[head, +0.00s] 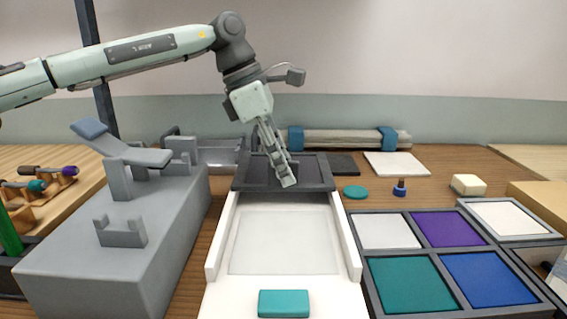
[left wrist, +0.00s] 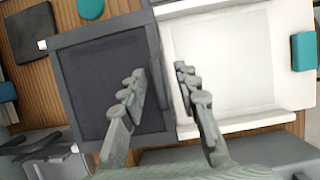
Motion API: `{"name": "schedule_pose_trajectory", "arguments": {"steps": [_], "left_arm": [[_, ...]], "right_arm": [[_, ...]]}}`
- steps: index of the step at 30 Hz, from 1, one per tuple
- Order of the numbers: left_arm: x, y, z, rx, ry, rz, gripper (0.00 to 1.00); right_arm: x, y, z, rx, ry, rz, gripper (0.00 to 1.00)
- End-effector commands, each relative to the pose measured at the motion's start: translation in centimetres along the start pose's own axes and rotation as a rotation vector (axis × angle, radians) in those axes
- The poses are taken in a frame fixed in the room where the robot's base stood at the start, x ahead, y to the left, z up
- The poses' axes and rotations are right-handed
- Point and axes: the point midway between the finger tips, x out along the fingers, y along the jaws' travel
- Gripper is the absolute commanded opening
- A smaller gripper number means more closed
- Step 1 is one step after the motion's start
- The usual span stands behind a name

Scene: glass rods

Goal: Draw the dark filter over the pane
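The dark filter (head: 245,176) is a dark grey framed sheet at the far end of a white tray; it also shows in the left wrist view (left wrist: 90,75). The pale pane (head: 285,242) lies bare between the tray's two raised side rails. My left gripper (head: 286,181) is over the filter's near edge. In the left wrist view its fingers (left wrist: 161,76) are apart, one on each side of the filter's near frame bar. I cannot tell whether they touch it. My right gripper is not in view.
A teal block (head: 284,303) sits at the tray's front end. A grey stand (head: 110,255) rises at left, and a framed panel of coloured squares (head: 430,262) lies at right. A teal disc (head: 355,192) and small bottle (head: 399,188) stand behind it.

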Motion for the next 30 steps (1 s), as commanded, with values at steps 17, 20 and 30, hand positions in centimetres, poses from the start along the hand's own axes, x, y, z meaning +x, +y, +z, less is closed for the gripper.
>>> {"name": "schedule_pose_trajectory", "arguments": {"steps": [17,20,30], "left_arm": [[0.0,0.0,0.0,0.000,-0.001,0.000,0.00],[0.0,0.0,0.0,0.000,-0.001,0.000,0.00],[0.1,-0.6,0.0,0.000,-0.002,0.000,0.00]], "right_arm": [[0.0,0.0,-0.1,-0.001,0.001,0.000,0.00],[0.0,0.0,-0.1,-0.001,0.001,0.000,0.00],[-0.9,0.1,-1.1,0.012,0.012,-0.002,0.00]]}}
